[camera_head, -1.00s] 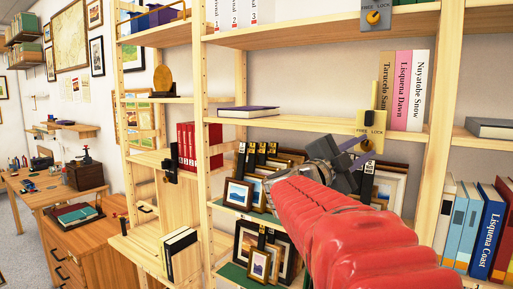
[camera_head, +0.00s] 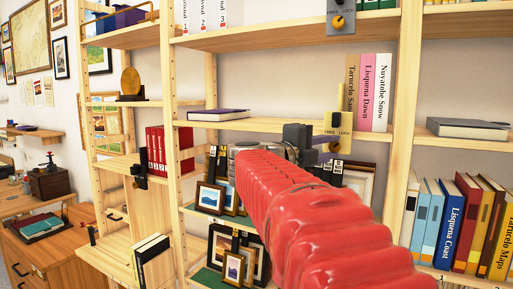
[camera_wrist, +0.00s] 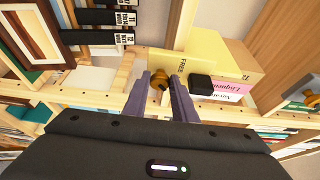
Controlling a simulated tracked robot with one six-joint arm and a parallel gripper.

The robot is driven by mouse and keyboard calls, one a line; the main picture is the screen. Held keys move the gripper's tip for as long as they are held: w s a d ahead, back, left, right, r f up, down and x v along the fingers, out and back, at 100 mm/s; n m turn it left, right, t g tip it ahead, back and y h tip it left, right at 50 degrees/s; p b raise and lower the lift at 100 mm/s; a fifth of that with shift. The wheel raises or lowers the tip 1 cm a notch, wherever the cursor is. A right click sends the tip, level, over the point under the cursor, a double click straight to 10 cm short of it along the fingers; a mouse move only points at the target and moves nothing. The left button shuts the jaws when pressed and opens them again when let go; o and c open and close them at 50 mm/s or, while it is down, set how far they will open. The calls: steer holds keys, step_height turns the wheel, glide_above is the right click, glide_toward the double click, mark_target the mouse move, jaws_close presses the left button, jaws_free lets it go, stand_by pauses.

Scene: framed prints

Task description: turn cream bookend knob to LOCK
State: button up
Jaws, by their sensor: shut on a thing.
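The cream bookend (camera_head: 332,130) stands on the middle shelf, left of several upright books. Its plate reads FREE on the left and LOCK on the right in the head view. Its brass-orange knob (camera_head: 335,147) sits low on the plate. My gripper (camera_head: 325,148) reaches it from the left. In the wrist view the bookend (camera_wrist: 222,62) is tilted, and the knob (camera_wrist: 158,82) lies between the purple fingertips (camera_wrist: 160,84), which are shut on it. FREE is legible there; a black block (camera_wrist: 200,85) shows beside it. I cannot tell where the knob points.
Framed prints (camera_head: 210,197) stand on the shelf below, close to my arm. A grey bookend (camera_head: 341,18) with a yellow knob is on the shelf above. A purple book (camera_head: 218,114) lies left on the same shelf, with free board between it and the cream bookend.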

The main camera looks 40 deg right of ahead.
steer(key=shift+f, duration=0.2)
steer(key=o, duration=1)
steer(key=shift+r, duration=0.1)
steer(key=shift+o, duration=0.2)
steer(key=a, duration=1.3)
steer(key=shift+a, duration=0.35)
steer(key=shift+s, duration=0.1)
